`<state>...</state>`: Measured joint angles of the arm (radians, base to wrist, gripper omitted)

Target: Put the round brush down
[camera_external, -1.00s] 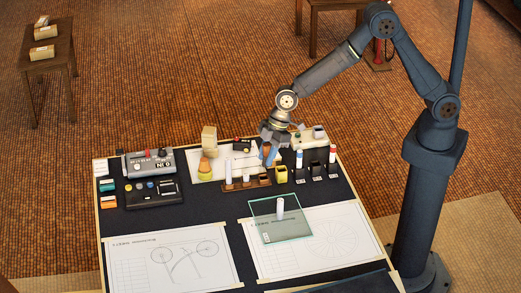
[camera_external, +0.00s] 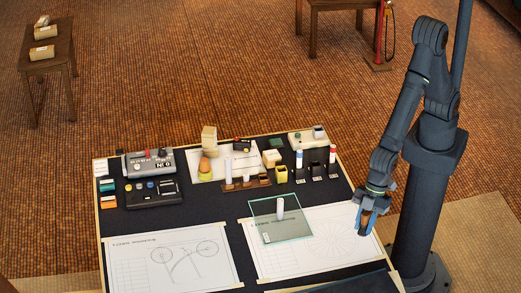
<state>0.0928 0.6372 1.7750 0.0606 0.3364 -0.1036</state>
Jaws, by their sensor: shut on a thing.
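My gripper (camera_external: 368,208) is at the right edge of the board, over or beside the right-hand drawing sheet (camera_external: 345,240). It is shut on a small orange-brown thing with a bluish part, which I take to be the round brush (camera_external: 365,218). The fingers hide much of the brush. I cannot tell whether it touches the board or hangs just above it.
A glass plate (camera_external: 290,232) with a white upright piece (camera_external: 280,208) lies left of my gripper. Black holders (camera_external: 316,170) with markers, a brown rack (camera_external: 245,184) and a yellow block (camera_external: 282,175) stand farther back. The dark board between is partly clear.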

